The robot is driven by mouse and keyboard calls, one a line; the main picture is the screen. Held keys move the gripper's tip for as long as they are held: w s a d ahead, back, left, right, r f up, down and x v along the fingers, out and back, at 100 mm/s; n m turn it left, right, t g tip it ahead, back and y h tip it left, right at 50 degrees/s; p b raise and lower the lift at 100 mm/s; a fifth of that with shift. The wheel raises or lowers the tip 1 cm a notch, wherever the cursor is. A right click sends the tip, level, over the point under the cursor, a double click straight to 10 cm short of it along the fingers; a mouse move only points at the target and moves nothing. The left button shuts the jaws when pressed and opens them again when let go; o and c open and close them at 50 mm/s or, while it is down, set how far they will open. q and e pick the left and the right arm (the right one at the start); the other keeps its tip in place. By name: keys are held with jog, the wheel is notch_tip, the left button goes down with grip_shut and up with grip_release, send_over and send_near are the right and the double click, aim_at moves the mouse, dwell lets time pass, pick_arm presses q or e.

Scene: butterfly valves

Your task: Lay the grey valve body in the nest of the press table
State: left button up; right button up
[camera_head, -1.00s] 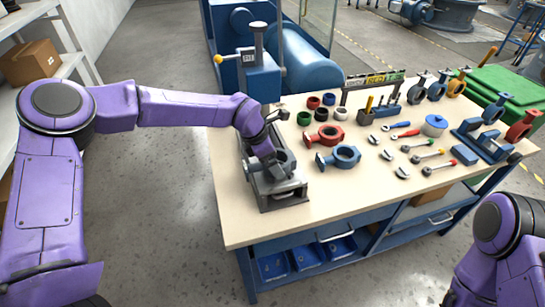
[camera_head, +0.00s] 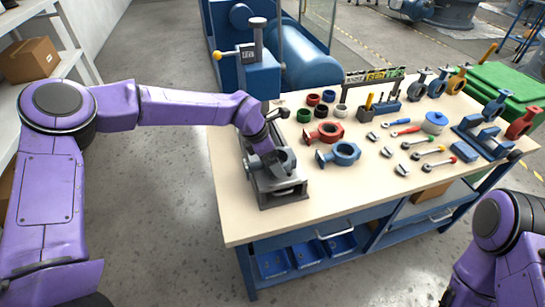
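The press table (camera_head: 282,200) is a grey metal fixture at the left end of the workbench. The grey valve body (camera_head: 289,160) shows as a ring on or just over its nest, partly behind my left gripper. I cannot tell whether it is fully seated. My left gripper (camera_head: 273,162) points down at the ring, touching it or very close. Its fingertips are too small and hidden to tell open from shut. My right arm shows only at the lower right, and its gripper is out of view.
A blue valve body (camera_head: 346,153) and a red valve body (camera_head: 328,130) lie just right of the fixture. Several coloured rings, tools and a blue stand (camera_head: 478,137) fill the bench's right half. The bench's front left strip is clear.

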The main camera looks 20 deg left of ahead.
pick_arm(q)
jog(key=shift+s, duration=0.1)
jog(key=b+v, duration=0.1)
jog(key=v, duration=0.9)
jog(key=shift+r, duration=0.3)
jog(key=shift+a, duration=0.1)
